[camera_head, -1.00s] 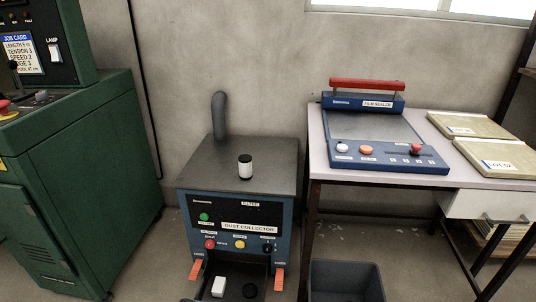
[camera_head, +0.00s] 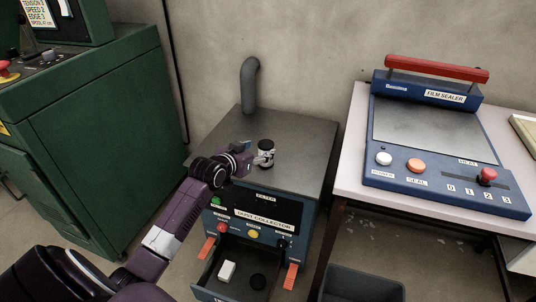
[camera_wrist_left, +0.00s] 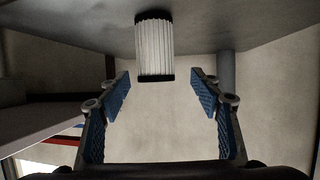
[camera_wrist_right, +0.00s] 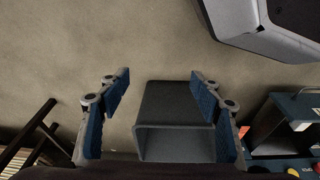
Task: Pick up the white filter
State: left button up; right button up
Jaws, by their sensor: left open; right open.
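The white filter (camera_head: 266,147) is a small pleated white cylinder with black ends, standing upright on top of the dust collector (camera_head: 300,130). My left gripper (camera_head: 260,158) is open at the filter's near left side in the head view. In the left wrist view the filter (camera_wrist_left: 154,48) lies ahead of the gap between the open fingers (camera_wrist_left: 160,85), roughly centred, and no finger is seen touching it. My right gripper (camera_wrist_right: 160,80) is open and empty in the right wrist view. It is outside the head view.
A grey pipe (camera_head: 249,85) rises at the collector's back. The film sealer (camera_head: 440,130) stands on the right table, with a grey bin (camera_head: 362,285) below. A green machine (camera_head: 100,140) stands left.

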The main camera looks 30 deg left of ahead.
aim_at(262, 150)
pick_arm(q)
jog(key=w+f, duration=0.1)
jog(key=w+f+b, duration=0.1)
jog(key=w, duration=0.1)
jog(key=shift+d, duration=0.15)
jog(key=shift+w+f, duration=0.25)
jog(key=shift+w, duration=0.4)
pick_arm(e)
jog(key=r, duration=0.1)
jog(key=w+r, duration=0.1)
jog(key=r, duration=0.2)
jog(key=shift+w+r, duration=0.2)
jog(key=shift+w, duration=0.1)
pick_arm(q)
jog(key=c, duration=1.3)
